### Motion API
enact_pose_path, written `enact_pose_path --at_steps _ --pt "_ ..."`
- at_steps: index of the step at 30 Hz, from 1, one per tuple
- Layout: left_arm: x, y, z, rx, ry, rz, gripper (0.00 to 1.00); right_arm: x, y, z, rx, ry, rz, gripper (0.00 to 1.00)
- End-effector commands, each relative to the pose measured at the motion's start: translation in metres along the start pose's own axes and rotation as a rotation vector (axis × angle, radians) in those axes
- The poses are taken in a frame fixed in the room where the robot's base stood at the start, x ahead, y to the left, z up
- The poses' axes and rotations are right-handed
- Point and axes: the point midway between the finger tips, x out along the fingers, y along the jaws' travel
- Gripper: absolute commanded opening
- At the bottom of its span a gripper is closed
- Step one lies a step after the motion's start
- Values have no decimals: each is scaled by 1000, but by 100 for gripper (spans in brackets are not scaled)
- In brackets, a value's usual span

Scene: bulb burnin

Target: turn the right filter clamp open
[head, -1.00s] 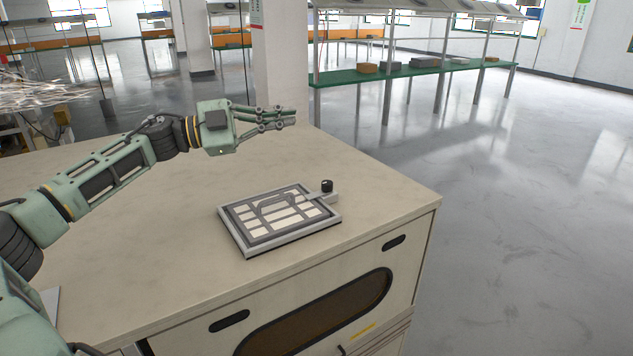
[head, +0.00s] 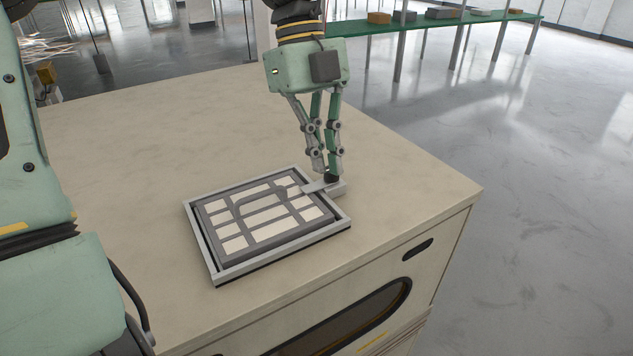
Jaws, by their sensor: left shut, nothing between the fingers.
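The filter (head: 262,215), a dark grid with pale panels and a handle, sits in a light grey frame (head: 214,270) on the cabinet top. The bar's inner end reaches over the filter's edge. My left gripper (head: 327,171) points down with its fingers shut and empty, tips right at the knob and partly hiding it. I cannot tell whether they touch it. My right gripper is out of view.
The cabinet top (head: 120,135) is bare around the frame, with its right edge (head: 440,160) not far from the clamp. A green shelf (head: 365,30) with several boxes stands beyond, across open floor.

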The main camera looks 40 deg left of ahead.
Motion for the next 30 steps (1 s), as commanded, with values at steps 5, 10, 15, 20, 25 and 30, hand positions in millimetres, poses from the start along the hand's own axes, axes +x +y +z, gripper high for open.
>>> enact_pose_path --at_steps 5,10,15,20,25,30 --pt "36 2 -2 0 5 5 0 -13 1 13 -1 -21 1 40" --pt "72 1 -2 1 5 4 0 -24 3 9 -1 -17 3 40" --pt "68 0 19 -3 5 -4 0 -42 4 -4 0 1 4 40" --pt "66 -1 33 -1 3 -5 0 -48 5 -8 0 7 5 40" --pt "66 0 38 1 3 -4 0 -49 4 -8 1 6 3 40" --pt "67 0 38 1 2 -4 0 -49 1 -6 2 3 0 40"
